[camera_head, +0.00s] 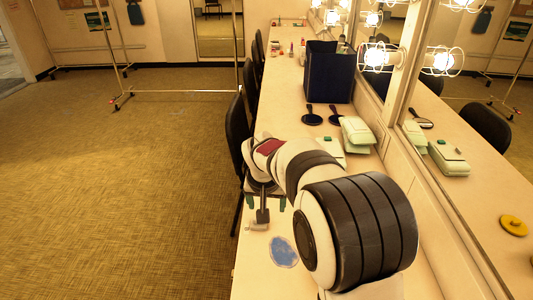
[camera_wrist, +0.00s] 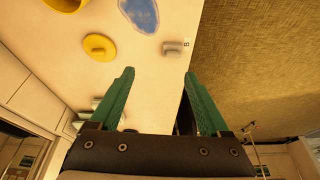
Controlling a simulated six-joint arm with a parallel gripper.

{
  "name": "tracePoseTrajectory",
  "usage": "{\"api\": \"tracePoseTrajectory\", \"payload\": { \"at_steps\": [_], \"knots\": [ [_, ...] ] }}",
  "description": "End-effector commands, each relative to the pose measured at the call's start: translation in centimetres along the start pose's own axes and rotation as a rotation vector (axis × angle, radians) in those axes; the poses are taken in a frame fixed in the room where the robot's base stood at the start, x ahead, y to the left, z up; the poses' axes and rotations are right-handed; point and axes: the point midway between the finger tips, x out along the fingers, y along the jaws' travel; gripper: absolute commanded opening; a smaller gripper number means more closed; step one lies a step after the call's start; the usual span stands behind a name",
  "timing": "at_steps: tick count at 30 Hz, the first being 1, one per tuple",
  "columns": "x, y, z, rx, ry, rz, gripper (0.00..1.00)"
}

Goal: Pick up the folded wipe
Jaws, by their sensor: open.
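My gripper (camera_wrist: 158,74) is open, its two green fingers apart with nothing between them. In the head view it (camera_head: 265,205) is over the near left edge of the counter. I cannot pick out a folded wipe for certain. A flat blue patch with a pale, uneven outline (camera_head: 284,251) lies on the counter, and it also shows at the top of the wrist view (camera_wrist: 138,12). A small grey piece (camera_wrist: 173,47) lies near the counter edge, ahead of the fingertips. It shows just below my gripper in the head view (camera_head: 257,226).
Pale green packs (camera_head: 357,135), black hand mirrors (camera_head: 312,117) and a dark blue box (camera_head: 329,72) stand farther back. The lit mirror (camera_head: 470,150) borders the right; chairs (camera_head: 238,130) line the left.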

Motion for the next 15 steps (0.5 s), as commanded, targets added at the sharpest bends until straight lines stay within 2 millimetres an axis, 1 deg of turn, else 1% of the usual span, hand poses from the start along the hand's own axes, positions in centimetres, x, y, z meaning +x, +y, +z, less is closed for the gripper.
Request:
{"api": "tracePoseTrajectory", "payload": {
  "at_steps": [1, 3, 4, 7, 12, 15],
  "knots": [
    [1.5, -1.3, -0.9, -0.024, 0.017, -0.004, 0.8],
    [2.8, -2.4, -1.7, -0.044, 0.038, -0.01, 0.8],
    [3.3, -2.6, -1.9, -0.047, 0.043, -0.012, 0.8],
    [5.6, -2.8, -2.0, -0.05, 0.043, -0.011, 0.8],
    [10.5, -2.8, -2.2, -0.048, 0.043, -0.011, 0.8],
    [12.5, -2.8, -2.4, -0.048, 0.044, -0.011, 0.8]
  ]
}}
